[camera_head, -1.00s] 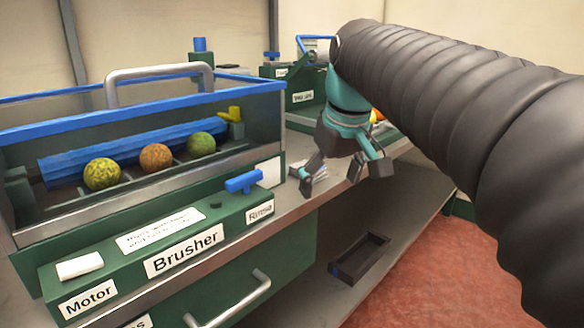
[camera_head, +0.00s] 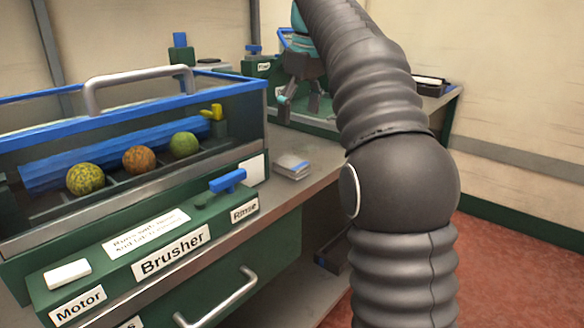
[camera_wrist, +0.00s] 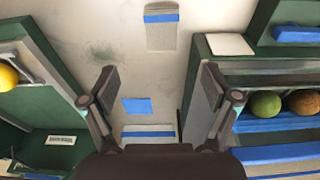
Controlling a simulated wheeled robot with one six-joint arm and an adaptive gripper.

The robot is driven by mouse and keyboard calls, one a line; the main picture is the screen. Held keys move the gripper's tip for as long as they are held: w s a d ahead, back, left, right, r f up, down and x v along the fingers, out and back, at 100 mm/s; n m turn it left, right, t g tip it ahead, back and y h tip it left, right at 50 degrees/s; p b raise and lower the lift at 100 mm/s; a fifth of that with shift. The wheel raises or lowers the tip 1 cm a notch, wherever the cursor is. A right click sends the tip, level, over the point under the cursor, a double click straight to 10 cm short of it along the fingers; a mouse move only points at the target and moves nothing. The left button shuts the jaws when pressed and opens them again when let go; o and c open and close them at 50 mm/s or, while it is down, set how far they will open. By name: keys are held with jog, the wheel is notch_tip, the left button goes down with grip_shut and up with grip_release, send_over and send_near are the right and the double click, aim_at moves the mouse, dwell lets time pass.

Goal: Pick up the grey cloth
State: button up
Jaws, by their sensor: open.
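The grey cloth (camera_head: 292,166) appears to be the small folded light-grey piece on the bench, just right of the brusher machine. In the wrist view it appears as a grey rectangle with a blue band (camera_wrist: 161,32) at the top middle. My gripper (camera_head: 299,100) is beyond the cloth and above the bench, partly hidden by my arm. In the wrist view my gripper (camera_wrist: 158,80) is open and empty, its fingers wide apart. The cloth lies past the fingertips, roughly centred between them, with no contact visible.
The green brusher machine (camera_head: 130,215) holds three fruits under a metal handle (camera_head: 140,80). A green box with a yellow-orange fruit (camera_wrist: 8,75) stands left in the wrist view. Bare bench surrounds the cloth.

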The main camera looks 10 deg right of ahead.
send_over(292, 163)
jog(key=f, duration=0.6)
jog(key=shift+s+d+f, duration=0.3)
jog(key=shift+d+f, duration=0.05)
jog(key=shift+f, duration=0.05)
jog(key=shift+w+a+f+b, duration=0.1)
jog(key=shift+f+b, duration=0.15)
jog(key=shift+f, duration=0.6)
jog(key=shift+a+f+b, duration=0.15)
jog(key=shift+f+b, duration=0.15)
jog(key=shift+f, duration=0.55)
jog(key=shift+w+a+f+b, duration=0.1)
jog(key=shift+f+b, duration=0.15)
jog(key=shift+f, duration=0.6)
jog(key=shift+c, duration=0.2)
jog(key=c, duration=1.2)
